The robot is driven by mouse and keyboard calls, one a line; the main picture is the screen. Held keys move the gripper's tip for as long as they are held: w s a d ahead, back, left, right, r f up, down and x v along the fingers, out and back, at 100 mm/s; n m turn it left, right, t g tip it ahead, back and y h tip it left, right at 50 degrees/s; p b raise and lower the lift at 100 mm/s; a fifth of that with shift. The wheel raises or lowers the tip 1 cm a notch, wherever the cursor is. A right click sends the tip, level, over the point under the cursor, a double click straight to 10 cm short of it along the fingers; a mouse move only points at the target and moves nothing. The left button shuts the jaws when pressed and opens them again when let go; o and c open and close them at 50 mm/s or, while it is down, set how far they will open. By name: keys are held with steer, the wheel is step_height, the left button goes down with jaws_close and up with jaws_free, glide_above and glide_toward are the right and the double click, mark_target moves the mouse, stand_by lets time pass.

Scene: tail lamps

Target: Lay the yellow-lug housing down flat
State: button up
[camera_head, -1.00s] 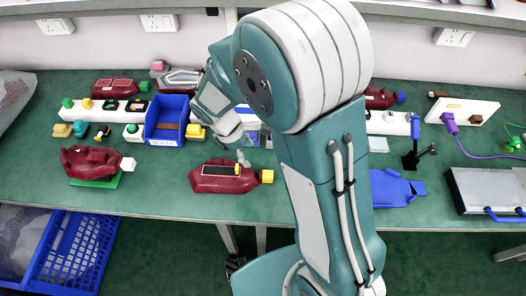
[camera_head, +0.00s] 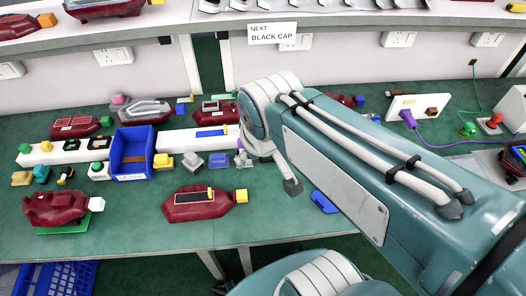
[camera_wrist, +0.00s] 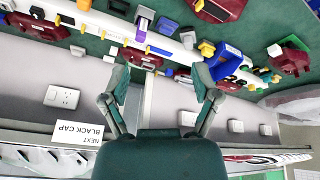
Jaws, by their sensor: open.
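The yellow-lug housing (camera_head: 198,206) is dark red with a long dark panel. It lies on the front of the green bench in the head view, with a yellow block at its right end and a small yellow piece on top. A dark red housing with a yellow bit, apparently the same one, is cut off at the top of the wrist view (camera_wrist: 218,10). My gripper (camera_wrist: 160,92) is open, with nothing between its fingers. In the head view it is mostly hidden by my arm, right of the housing and apart from it.
A blue bin (camera_head: 131,154) stands behind the housing. A white-lug housing (camera_head: 60,208) rests on a green pad at left. A long white block (camera_head: 200,138) with parts runs along the back. A shelf (camera_head: 150,35) overhangs the bench.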

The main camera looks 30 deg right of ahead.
steer(key=shift+s+d+r+m+t, duration=0.1)
steer(key=shift+s+r+m+t, duration=0.35)
steer(key=shift+s, duration=0.3)
steer(key=shift+s+d+r+m+t, duration=0.1)
steer(key=shift+s+r+m+t, duration=0.25)
steer(key=shift+s+m, duration=0.3)
stand_by(0.3)
